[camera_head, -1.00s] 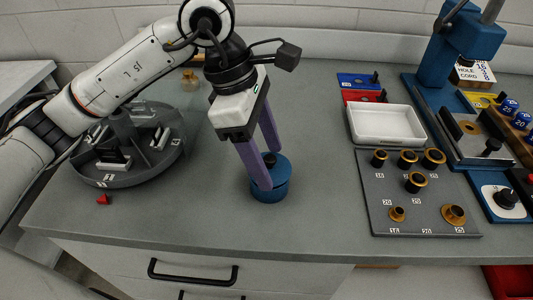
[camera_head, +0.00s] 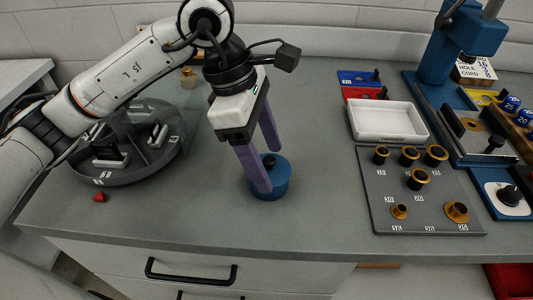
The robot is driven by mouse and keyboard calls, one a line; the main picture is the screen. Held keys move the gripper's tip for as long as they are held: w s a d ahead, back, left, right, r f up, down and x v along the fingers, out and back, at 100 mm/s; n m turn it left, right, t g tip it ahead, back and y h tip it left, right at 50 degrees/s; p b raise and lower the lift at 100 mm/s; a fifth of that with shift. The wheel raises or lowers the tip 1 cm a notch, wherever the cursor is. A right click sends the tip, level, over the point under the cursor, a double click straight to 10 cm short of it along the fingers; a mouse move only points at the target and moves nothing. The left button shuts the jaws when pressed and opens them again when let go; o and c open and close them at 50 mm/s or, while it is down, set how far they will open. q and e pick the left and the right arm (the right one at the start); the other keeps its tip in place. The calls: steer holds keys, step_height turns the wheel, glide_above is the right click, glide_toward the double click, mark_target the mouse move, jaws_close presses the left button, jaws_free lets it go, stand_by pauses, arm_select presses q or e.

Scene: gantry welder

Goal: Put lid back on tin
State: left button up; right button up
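A round blue tin (camera_head: 275,190) stands upright on the grey bench near its front edge. A blue lid with a small black knob (camera_head: 269,161) is on top of it and looks level; I cannot tell whether it is fully seated. My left gripper (camera_head: 269,170) points down over the tin, its two purple fingers apart. One finger is in front of the lid and overlaps the tin's side; the other is at the back edge, its tip hidden. The knob shows between them. I cannot tell whether the fingers press on the lid. My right gripper is out of view.
A round dark fixture (camera_head: 125,170) stands left, with a small red piece (camera_head: 98,197) before it. To the right are a white tray (camera_head: 388,136), a grey plate (camera_head: 385,222) with several black-and-gold bushings, and a blue press (camera_head: 425,90). Bench between tin and plate is clear.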

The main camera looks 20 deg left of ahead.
arm_select(q)
steer(key=o, duration=0.3)
steer(key=v, duration=1)
steer(key=shift+s+r, duration=0.15)
steer(key=shift+s, duration=0.05)
